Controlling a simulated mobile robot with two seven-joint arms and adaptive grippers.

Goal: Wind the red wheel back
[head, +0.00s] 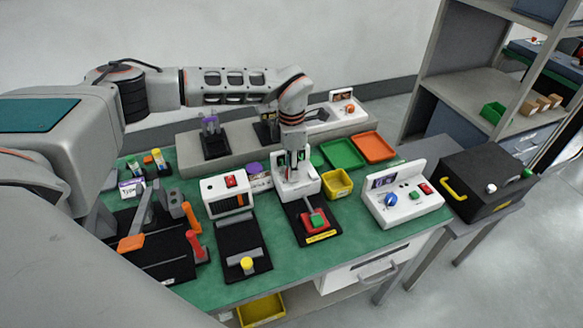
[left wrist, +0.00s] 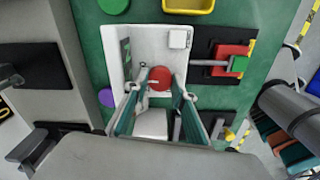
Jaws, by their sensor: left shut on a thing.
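The red wheel (left wrist: 160,78) is a small round knob on a white device (left wrist: 147,45) with an upright back panel, in the left wrist view. The white device also shows in the head view (head: 298,187), where the wheel is hidden behind my gripper. My left gripper (left wrist: 160,92) reaches down over the device, with one finger on each side of the wheel, and is shut on it. It also shows from the side in the head view (head: 294,161). How far the wheel is turned cannot be told. My right gripper is in neither view.
A black plate with a red and green block (head: 315,221) lies in front of the device. A white box with a red switch (head: 228,194) stands to its left, a yellow bin (head: 338,184) to its right. A white console (head: 405,205) stands further right. Green table shows between them.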

